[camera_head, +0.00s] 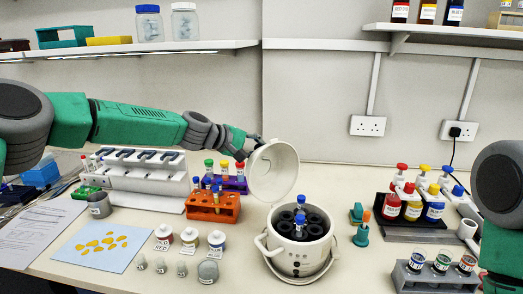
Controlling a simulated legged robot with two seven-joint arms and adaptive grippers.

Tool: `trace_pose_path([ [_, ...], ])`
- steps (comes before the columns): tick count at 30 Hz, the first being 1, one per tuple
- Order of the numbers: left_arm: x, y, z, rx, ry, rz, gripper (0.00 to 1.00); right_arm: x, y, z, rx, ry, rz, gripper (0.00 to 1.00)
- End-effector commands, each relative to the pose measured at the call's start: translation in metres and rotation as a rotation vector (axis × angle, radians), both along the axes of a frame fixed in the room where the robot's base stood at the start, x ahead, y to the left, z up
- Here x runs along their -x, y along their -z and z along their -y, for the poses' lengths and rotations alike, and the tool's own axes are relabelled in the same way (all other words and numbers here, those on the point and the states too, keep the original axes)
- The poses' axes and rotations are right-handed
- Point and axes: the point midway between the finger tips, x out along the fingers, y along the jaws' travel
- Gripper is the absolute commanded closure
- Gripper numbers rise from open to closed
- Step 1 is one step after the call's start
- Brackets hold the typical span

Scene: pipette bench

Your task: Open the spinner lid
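The spinner (298,248) is a white round pot with a carrying handle in the middle front of the bench. Its lid (274,171) stands raised and tilted up above the left rear of the pot. The dark rotor inside is exposed, with blue-capped tubes (300,222) in it. My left gripper (254,146) is at the upper left edge of the lid, close to or touching it. Its fingers are small and partly hidden, so I cannot tell whether they are shut. My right arm shows at the right edge, but its gripper is out of view.
An orange tube rack (212,209) and a purple rack (232,183) stand left of the spinner, under my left arm. Small labelled bottles (190,240) stand at front left. Colored dropper bottles (411,205) and a grey cup rack (436,277) are at right.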

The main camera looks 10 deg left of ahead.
Motion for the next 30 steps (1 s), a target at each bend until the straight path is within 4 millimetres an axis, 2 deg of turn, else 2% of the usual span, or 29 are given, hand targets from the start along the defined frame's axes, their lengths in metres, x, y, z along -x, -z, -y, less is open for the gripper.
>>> trace_pose_path([
  [15, -0.0008, 0.0033, -0.003, -0.005, -0.003, 0.003, 1.0, -0.0001, 0.0015, 0.0, 0.0, 0.0, 0.0, 1.0],
  [18, -0.0006, 0.0033, -0.0025, -0.005, -0.002, 0.002, 0.64, -0.0001, 0.0015, 0.0, 0.0, 0.0, 0.0, 1.0],
  [19, -0.0005, 0.0034, -0.0023, -0.005, -0.002, 0.002, 0.6, -0.0001, 0.0015, 0.0, 0.0, 0.0, 0.0, 1.0],
  [30, 0.0021, 0.0021, -0.0047, -0.004, -0.001, 0.0, 0.6, 0.0032, 0.0008, -0.0001, 0.0, 0.0, 0.003, 1.0],
])
